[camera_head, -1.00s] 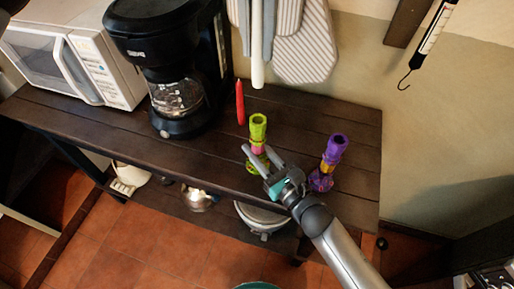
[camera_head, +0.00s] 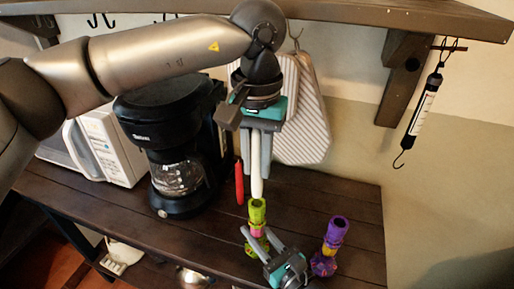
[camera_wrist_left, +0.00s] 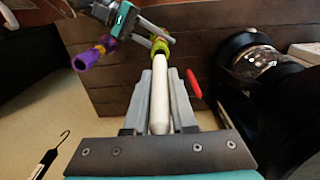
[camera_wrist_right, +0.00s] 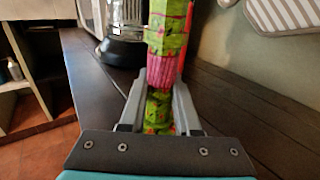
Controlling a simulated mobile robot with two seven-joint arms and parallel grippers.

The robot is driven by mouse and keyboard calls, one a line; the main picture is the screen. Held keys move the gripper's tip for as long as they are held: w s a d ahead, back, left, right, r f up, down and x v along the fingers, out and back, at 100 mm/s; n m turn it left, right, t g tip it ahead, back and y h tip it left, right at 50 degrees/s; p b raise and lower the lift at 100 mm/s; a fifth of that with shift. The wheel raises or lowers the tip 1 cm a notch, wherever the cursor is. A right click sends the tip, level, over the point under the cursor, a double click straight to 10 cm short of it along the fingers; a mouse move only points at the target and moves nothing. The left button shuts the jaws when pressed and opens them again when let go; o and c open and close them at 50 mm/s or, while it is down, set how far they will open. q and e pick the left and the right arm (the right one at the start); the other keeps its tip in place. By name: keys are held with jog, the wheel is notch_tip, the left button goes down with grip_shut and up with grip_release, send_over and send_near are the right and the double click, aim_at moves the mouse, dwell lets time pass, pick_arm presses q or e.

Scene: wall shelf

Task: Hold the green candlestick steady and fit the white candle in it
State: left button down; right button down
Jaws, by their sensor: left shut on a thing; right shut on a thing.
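The green candlestick (camera_head: 257,214) stands upright on the dark wooden shelf, with a pink band around its middle. My right gripper (camera_head: 257,236) is shut on its lower part, which shows between the fingers in the right wrist view (camera_wrist_right: 160,105). The white candle (camera_head: 256,182) hangs upright from my left gripper (camera_head: 259,168), which is shut on it. The candle's lower end is right at the candlestick's top. In the left wrist view the candle (camera_wrist_left: 160,95) lines up with the candlestick's rim (camera_wrist_left: 160,46). I cannot tell whether its end is inside the socket.
A red candle (camera_head: 239,183) stands just left of the white one. A purple candlestick (camera_head: 333,235) stands to the right. The black coffee maker (camera_head: 175,150) and white microwave (camera_head: 105,150) are to the left. An upper shelf (camera_head: 400,14) overhangs; a hanging scale (camera_head: 425,105) is at right.

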aim_at(257, 180)
pick_arm(q)
jog(key=shift+f, duration=0.7)
jog(key=shift+f, duration=1.65)
dwell(0.8)
jog(key=c, duration=0.7)
grip_release()
jog(key=shift+o, duration=0.2)
jog(key=shift+r, duration=0.1)
notch_tip(257, 180, up, 12)
jog(key=shift+f, duration=0.1)
pick_arm(e)
jog(key=c, duration=0.5)
grip_release()
jog(key=shift+c, duration=0.2)
jog(key=shift+s+d, duration=0.1)
